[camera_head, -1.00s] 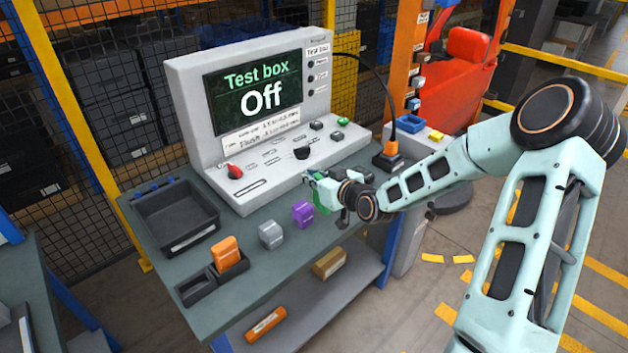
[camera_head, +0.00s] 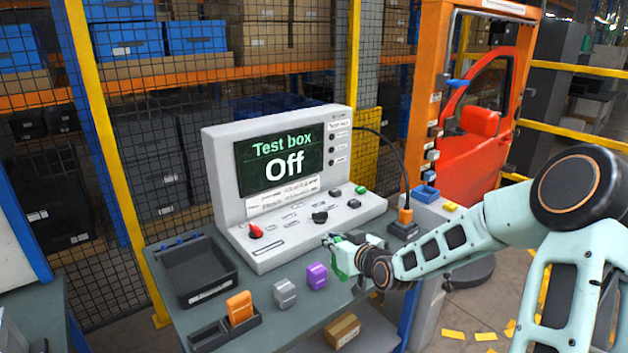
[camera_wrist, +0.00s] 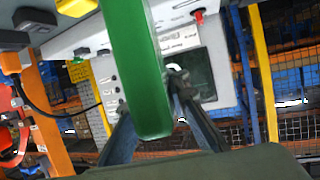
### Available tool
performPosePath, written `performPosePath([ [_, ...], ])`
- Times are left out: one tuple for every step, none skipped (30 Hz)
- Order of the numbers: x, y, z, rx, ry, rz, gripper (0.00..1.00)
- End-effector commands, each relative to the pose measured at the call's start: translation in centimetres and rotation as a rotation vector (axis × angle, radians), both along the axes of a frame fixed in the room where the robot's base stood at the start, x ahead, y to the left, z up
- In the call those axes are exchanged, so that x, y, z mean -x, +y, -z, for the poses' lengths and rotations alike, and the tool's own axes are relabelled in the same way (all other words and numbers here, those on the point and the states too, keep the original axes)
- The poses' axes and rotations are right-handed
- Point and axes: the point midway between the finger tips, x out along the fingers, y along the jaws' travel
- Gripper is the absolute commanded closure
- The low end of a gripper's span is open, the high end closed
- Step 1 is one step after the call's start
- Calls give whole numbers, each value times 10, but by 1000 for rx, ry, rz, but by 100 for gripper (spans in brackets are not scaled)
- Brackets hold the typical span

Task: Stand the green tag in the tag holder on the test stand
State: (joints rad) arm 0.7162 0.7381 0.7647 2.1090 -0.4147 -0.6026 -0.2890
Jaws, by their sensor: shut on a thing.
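My gripper (camera_head: 341,250) is shut on the green tag (camera_head: 345,262), in front of the lower right edge of the grey test box (camera_head: 260,262). In the wrist view the green tag (camera_wrist: 138,65) is a long upright slab between the dark fingers (camera_wrist: 155,95), covering part of the scene behind it. The test box's screen reads "Off". A pale stand (camera_head: 432,209) right of the bench carries a blue tray (camera_head: 426,193) and a yellow block (camera_head: 449,206).
On the bench are a purple block (camera_head: 316,276), a grey block (camera_head: 285,293), an orange block (camera_head: 240,307) in a dark holder (camera_head: 208,336), and a black tray (camera_head: 207,291). A cabled orange plug (camera_head: 405,215) stands at right. A red door (camera_head: 485,115) hangs behind.

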Motion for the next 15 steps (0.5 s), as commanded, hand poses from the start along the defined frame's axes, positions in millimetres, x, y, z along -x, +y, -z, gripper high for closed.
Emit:
performPosePath([
  [3, -3, -11, 5, -2, 22, 100],
  [6, -5, -16, 5, -1, 37, 100],
  [9, -9, -23, 6, 1, 61, 100],
  [12, -12, -28, 6, 2, 79, 100],
  [14, -15, -33, 7, 3, 98, 100],
  [18, -19, -40, 7, 4, 123, 100],
  [21, -22, -45, 7, 4, 143, 100],
  [25, -25, -49, 6, 5, 163, 100],
  [29, -30, -56, 7, 3, 189, 100],
  [33, -33, -60, 7, 4, 208, 100],
  [36, -36, -65, 7, 2, 227, 100],
  [40, -40, -70, 7, 3, 252, 100],
  [43, -43, -73, 7, 2, 269, 100],
  [47, -46, -77, 7, 0, 286, 100],
  [51, -50, -81, 6, -1, 306, 100],
])
